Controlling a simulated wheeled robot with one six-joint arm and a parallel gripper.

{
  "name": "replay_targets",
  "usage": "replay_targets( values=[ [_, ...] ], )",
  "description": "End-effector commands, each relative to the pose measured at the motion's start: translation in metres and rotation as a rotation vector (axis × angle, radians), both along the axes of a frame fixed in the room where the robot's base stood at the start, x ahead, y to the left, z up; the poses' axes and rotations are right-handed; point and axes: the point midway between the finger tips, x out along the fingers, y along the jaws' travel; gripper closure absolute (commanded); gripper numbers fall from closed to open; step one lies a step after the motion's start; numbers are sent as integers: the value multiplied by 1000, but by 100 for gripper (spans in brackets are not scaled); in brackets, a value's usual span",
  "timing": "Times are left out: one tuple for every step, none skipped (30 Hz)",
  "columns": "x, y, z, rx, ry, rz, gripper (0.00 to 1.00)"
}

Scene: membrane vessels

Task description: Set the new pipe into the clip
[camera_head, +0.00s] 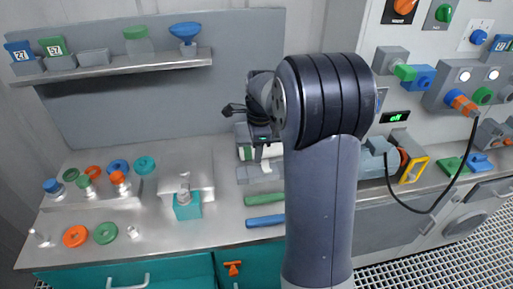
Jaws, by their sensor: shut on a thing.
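My gripper (262,151) points down over the bench, left of my large dark arm link. It is shut on a pale pipe (272,152), which lies level across the fingers. A green part shows at the pipe's left end. Grey blocks (260,173) sit just below the pipe and may be the clip. I cannot tell whether the pipe touches them. My arm hides the area to the right, and the fingertips are small.
A green bar (265,198) and a blue bar (266,221) lie in front on the bench (215,232). A teal-based fixture (187,205) stands to the left. Several coloured rings and fittings lie farther left. A shelf (125,66) runs above. A control panel with a black cable (425,211) is at right.

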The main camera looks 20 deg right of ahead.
Motion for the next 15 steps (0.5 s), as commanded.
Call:
replay_targets(
  values=[
    [0, 0, -6, 0, 0, 0, 100],
    [0, 0, -8, 0, 0, 0, 100],
    [0, 0, -10, 0, 0, 0, 100],
    [0, 0, -12, 0, 0, 0, 100],
    [0, 0, -14, 0, 0, 0, 100],
    [0, 0, -16, 0, 0, 0, 100],
    [0, 0, -18, 0, 0, 0, 100],
    [0, 0, -20, 0, 0, 0, 100],
    [0, 0, -22, 0, 0, 0, 100],
    [0, 0, -24, 0, 0, 0, 100],
    [0, 0, -26, 0, 0, 0, 100],
    [0, 0, -28, 0, 0, 0, 100],
    [0, 0, -30, 0, 0, 0, 100],
    [0, 0, -32, 0, 0, 0, 100],
    [0, 0, -35, 0, 0, 0, 100]
  ],
)
